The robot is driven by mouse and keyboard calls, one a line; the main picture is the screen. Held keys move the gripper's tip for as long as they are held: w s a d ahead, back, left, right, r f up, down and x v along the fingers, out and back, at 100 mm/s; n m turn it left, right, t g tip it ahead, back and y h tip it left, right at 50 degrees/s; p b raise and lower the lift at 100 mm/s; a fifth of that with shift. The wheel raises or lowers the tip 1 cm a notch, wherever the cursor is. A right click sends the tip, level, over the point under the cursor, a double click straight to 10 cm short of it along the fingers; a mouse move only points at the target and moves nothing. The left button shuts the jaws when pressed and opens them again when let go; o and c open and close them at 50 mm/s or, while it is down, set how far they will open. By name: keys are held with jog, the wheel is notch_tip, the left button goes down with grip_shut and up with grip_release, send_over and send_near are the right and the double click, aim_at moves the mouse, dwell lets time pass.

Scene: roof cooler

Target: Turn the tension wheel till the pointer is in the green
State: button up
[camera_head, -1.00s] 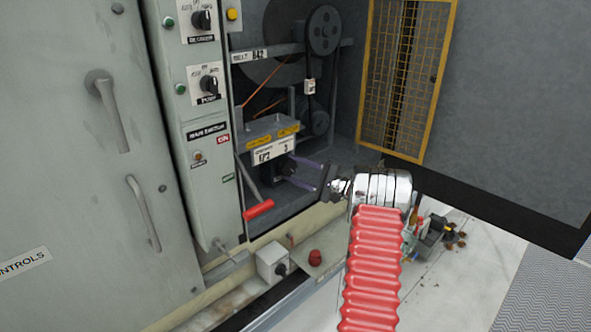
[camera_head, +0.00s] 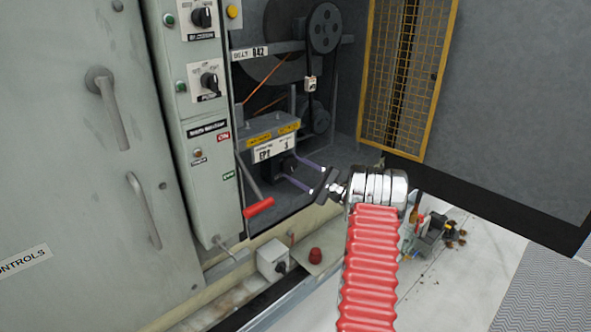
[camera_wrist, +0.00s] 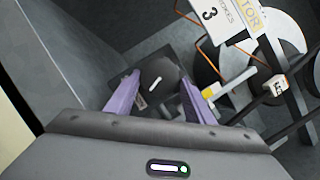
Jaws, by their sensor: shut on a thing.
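The tension wheel is probably the dark knob (camera_wrist: 160,78) with a short white mark, seen in the wrist view between my purple fingers. My gripper (camera_wrist: 158,99) is shut on it, one finger on each side. In the head view my gripper (camera_head: 302,176) reaches left into the open bay, and its fingers meet a dark round part (camera_head: 289,165) below the white plate marked 3. The white mark slants in the wrist view. I cannot make out a pointer or a green zone in either view.
A red-handled lever (camera_head: 258,207) stands close left of my gripper. Belt wheels (camera_head: 324,28) are above and behind. A yellow mesh guard (camera_head: 408,75) is at the right. A grey box (camera_head: 272,259) and a red knob (camera_head: 315,255) sit on the ledge below.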

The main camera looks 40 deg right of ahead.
jog(key=o, duration=0.6)
jog(key=shift+f, duration=0.25)
jog(key=o, duration=0.4)
jog(key=shift+r, duration=0.15)
jog(key=shift+s, duration=0.1)
jog(key=v, duration=1.3)
jog(key=shift+s+f, duration=0.2)
jog(key=shift+s, duration=0.1)
jog(key=shift+d, duration=0.15)
